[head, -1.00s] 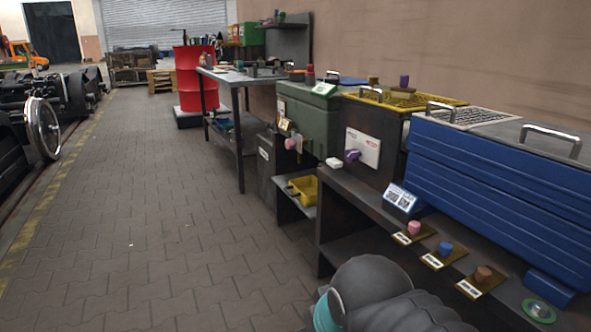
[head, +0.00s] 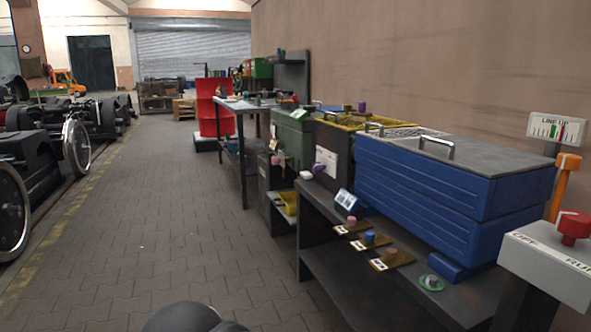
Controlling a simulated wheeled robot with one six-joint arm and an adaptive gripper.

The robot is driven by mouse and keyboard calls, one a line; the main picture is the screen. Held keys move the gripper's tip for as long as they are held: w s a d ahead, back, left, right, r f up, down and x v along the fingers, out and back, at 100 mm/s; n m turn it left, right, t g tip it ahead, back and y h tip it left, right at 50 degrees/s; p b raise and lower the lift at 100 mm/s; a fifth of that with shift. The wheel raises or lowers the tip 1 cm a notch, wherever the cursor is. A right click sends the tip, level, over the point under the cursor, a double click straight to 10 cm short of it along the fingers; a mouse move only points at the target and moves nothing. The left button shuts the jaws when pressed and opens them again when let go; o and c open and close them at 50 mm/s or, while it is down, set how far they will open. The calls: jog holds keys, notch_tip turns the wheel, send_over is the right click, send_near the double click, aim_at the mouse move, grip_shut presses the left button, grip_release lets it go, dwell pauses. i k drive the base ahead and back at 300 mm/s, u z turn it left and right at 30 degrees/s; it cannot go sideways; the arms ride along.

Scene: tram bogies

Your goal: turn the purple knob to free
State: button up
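The purple knob (head: 318,168) is small and far off in the head view. It sits on a white plate (head: 327,158) on the front of a dark cabinet, behind the blue box. Its setting and the writing on the plate are too small to read. Only a dark rounded part of my arm shows at the bottom edge; my gripper is out of view.
A long blue box (head: 420,190) with a metal handle stands on a dark bench (head: 370,285). Pink, blue and brown knobs line the bench front. A grey box with a red knob (head: 573,227) stands near at right. The paved aisle (head: 180,240) at left is clear.

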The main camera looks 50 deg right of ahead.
aim_at(316, 167)
jog(key=u, duration=0.2)
jog(key=i, duration=1)
jog(key=z, duration=0.65)
jog(key=i, duration=0.75)
jog(key=z, duration=0.85)
